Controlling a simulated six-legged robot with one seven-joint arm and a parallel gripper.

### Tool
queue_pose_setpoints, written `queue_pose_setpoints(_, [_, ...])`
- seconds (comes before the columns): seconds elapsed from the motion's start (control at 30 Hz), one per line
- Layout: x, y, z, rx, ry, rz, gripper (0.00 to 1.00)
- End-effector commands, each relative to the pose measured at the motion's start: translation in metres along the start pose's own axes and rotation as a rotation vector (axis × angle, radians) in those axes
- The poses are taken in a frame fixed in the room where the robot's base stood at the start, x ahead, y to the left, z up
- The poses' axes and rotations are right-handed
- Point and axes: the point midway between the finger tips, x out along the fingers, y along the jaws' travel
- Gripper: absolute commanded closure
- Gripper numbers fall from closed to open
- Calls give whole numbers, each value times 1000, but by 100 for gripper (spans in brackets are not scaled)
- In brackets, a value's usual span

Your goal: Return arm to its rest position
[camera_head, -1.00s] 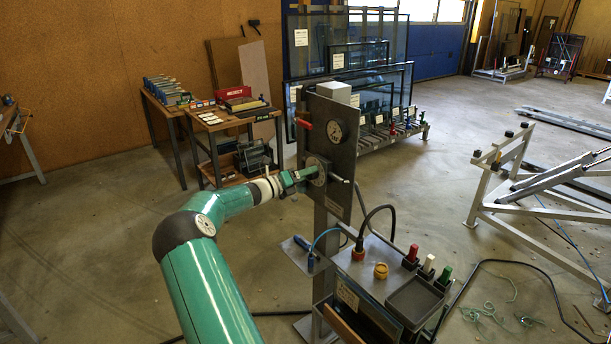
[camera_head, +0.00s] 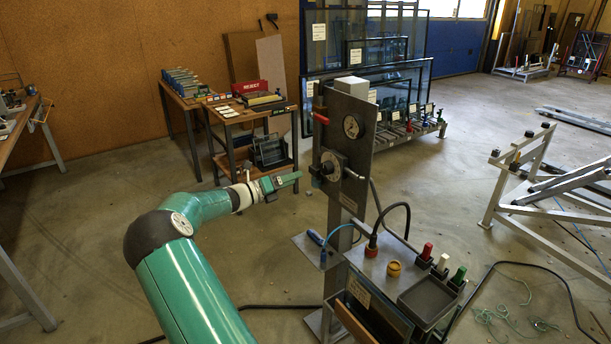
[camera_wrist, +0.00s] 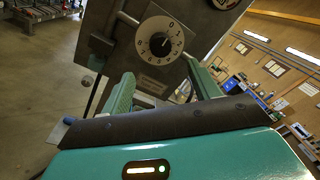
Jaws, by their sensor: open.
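My gripper (camera_head: 287,181) is at the end of my green arm, left of a grey upright panel on a post (camera_head: 345,150) in the head view. It is open and empty, and a gap of floor shows between it and the panel. In the wrist view, the two green fingers of my gripper (camera_wrist: 160,95) stand apart, with the panel (camera_wrist: 140,60) beyond them. A round numbered dial (camera_wrist: 159,40) and a metal rod show on the panel there. In the head view the panel carries a dial, a red handle (camera_head: 321,118) and a dark round hub (camera_head: 331,168).
A shelf bench (camera_head: 250,112) stands behind my gripper, with glass racks (camera_head: 375,80) beyond the panel. A low console (camera_head: 385,262) with coloured handles and a tray stands at the panel's right. A white tilted frame (camera_head: 540,200) is at the right. Floor left of my arm is open.

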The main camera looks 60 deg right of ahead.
Motion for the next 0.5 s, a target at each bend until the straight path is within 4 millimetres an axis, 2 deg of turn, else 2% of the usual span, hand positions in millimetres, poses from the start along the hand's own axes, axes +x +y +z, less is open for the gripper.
queue_pose_setpoints(0.1, [-16, 0, 0, 0, 0, 1, 38])
queue_pose_setpoints(0.2, [-21, 0, 0, -1, 1, -1, 38])
queue_pose_setpoints(0.5, [-23, 0, 0, -1, 0, 0, 38])
